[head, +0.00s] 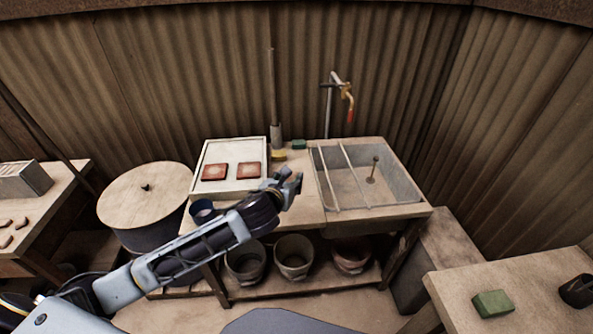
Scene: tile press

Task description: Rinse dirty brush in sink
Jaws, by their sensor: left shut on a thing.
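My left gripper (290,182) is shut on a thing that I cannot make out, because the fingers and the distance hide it. It hangs above the middle of the wooden bench (308,207), just left of the sink. The sink (398,180) is a grey, clear-looking basin set in the bench's right half. Two thin rails cross its left part, and a small upright post (374,170) stands in it. A tap (347,92) with a red end is on a pipe behind the sink. I cannot pick out a brush for certain. My right gripper is not in view.
A white tray (203,160) with two red tiles is left of the sink. A yellow block (278,156) and a green block (299,144) lie behind my gripper. A round lidded drum (146,194) stands left. Several pots are under the bench. A right-hand table (540,318) holds a green block.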

